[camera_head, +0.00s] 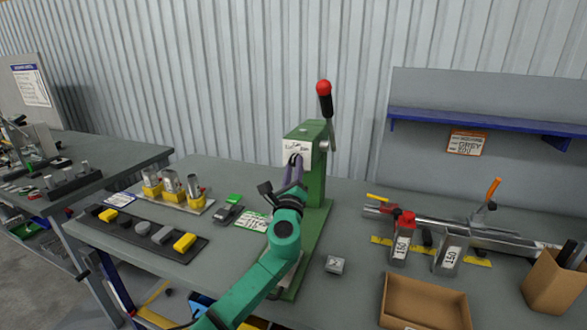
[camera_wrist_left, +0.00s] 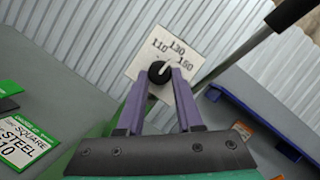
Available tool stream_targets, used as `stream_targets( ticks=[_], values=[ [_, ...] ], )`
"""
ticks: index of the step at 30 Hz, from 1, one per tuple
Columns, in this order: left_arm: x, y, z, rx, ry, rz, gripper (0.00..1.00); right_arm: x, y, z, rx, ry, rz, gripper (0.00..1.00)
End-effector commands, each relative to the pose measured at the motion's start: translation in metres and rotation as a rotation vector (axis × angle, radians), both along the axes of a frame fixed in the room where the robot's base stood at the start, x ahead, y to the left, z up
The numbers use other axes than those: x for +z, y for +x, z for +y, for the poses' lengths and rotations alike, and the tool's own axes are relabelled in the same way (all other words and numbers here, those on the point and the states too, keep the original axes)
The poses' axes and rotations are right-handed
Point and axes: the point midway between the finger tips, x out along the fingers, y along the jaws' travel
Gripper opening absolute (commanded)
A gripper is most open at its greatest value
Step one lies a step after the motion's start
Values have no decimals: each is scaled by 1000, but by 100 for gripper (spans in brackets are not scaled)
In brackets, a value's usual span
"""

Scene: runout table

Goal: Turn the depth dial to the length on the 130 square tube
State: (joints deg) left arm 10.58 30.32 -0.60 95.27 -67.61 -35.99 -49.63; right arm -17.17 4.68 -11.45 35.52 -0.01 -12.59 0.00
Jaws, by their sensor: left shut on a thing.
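The depth dial is a round black knob (camera_wrist_left: 160,72) with a light pointer mark, on a white plate (camera_wrist_left: 140,62) marked 110, 130 and what reads as 160 or 150. The pointer mark leans up and right, roughly between the 130 and the rightmost number. The plate is on the green press (camera_head: 313,165). My left gripper (camera_head: 293,170) has its purple fingers shut on the knob; they also show in the left wrist view (camera_wrist_left: 160,84). Two square tubes with labels, one red-topped (camera_head: 401,245) and one plain (camera_head: 449,258), stand on the table. My right gripper is not in view.
A red-knobbed lever (camera_head: 324,95) rises above the press. Metal cylinders in yellow holders (camera_head: 172,185) and a dark tray (camera_head: 140,230) are at left. A green-edged card (camera_wrist_left: 25,150) lies beside the press.

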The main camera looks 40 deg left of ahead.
Motion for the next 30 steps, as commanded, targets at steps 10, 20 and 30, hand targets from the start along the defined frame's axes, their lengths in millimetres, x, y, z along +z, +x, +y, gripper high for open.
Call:
stream_targets(
  ticks=[10, 20, 30],
  values=[
    [2, 0, 0, 2, -64, -26, 0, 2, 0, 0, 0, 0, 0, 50],
    [2, 0, 1, 3, -65, -27, 39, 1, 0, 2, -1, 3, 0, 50],
    [1, 0, 0, 2, -65, -24, 64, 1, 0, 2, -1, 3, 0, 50]
  ],
)
